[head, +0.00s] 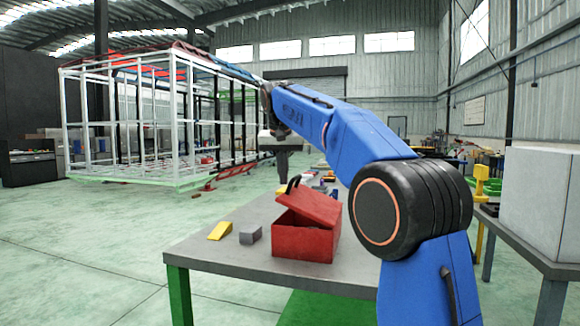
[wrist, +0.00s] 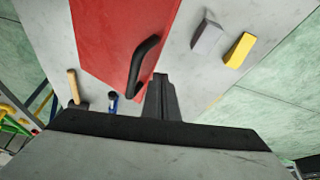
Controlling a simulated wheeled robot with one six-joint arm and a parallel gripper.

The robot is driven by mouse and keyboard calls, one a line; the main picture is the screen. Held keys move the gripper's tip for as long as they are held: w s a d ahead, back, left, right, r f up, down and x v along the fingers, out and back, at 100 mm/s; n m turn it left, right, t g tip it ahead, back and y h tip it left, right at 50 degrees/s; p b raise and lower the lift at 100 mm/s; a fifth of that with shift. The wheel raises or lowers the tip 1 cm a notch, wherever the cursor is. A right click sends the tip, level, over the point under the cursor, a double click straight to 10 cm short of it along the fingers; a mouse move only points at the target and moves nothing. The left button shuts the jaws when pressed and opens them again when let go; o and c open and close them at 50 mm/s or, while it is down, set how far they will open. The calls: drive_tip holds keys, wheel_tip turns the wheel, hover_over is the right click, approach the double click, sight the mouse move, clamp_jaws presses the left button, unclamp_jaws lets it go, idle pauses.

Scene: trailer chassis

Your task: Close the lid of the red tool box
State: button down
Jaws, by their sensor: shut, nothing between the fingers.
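The red tool box (head: 303,243) stands on the grey work table, its red lid (head: 314,207) tilted partly open. A black curved handle (head: 293,183) sits on the lid's raised edge. In the wrist view the lid (wrist: 115,30) fills the upper left and its handle (wrist: 145,62) shows beside my fingertips. My gripper (head: 284,170) points down at the lid's raised edge, close by the handle. Its fingers (wrist: 161,85) are together with nothing between them. I cannot tell whether they touch the lid. The inside of the box is mostly hidden.
A yellow wedge (head: 220,231) and a grey block (head: 250,235) lie left of the box on the table (head: 200,256). Several small items lie behind it. In the wrist view a wooden-handled tool (wrist: 74,86) lies near the lid. The table's front left is clear.

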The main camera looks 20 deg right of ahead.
drive_tip(key=f, duration=0.1)
drive_tip(key=a+f, duration=0.1)
drive_tip(key=w+f+h, duration=0.1)
drive_tip(key=shift+a+f+g, duration=0.1)
drive_tip(key=shift+a+g, duration=0.15)
drive_tip(key=shift+g, duration=0.15)
idle(1.0)
